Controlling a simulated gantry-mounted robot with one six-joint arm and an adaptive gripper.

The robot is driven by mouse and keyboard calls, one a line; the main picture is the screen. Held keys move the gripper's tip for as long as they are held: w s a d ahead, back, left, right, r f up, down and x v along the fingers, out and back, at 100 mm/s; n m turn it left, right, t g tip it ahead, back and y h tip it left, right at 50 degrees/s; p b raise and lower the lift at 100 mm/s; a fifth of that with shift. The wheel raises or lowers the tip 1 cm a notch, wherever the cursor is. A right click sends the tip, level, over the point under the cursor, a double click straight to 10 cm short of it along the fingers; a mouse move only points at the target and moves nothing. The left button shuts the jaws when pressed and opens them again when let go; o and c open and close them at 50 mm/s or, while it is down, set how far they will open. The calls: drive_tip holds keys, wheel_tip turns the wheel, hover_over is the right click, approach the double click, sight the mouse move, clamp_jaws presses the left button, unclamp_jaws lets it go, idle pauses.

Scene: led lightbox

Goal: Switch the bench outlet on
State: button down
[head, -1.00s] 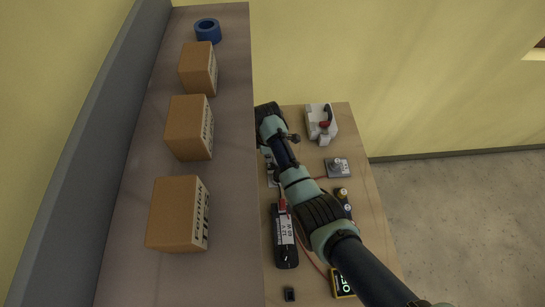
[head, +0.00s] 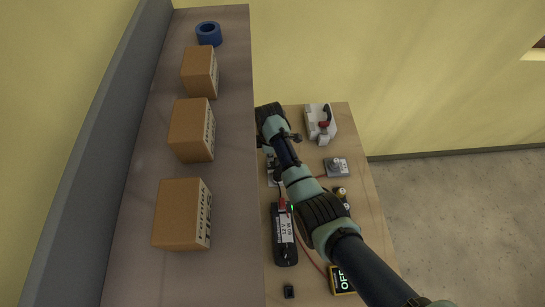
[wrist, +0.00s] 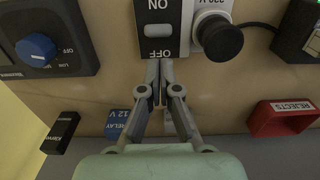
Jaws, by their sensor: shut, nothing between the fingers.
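In the wrist view a black switch plate (wrist: 178,45) has ON printed above and OFF below a pale grey switch (wrist: 158,30). The plate's top is cut off, and I cannot tell which way the switch is set. Beside it is a pale plate marked 230 V with a round black part (wrist: 223,41) and a cable running right. My gripper (wrist: 160,75) has its fingers together and empty, with the tips just below the OFF label. I cannot tell if they touch the plate. In the head view my arm hides the gripper and switch.
A blue knob (wrist: 36,50), a black keys tag (wrist: 60,132), a blue relay box (wrist: 118,122) and a red REJECTS bin (wrist: 283,118) surround the gripper. In the head view a yellow-framed display (head: 342,280) reads OFF. A shelf (head: 130,265) with boxes stands left.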

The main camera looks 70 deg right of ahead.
wheel_tip(320, 180, up, 7)
drive_tip(key=p, duration=0.6)
drive_tip(key=shift+f, duration=0.15)
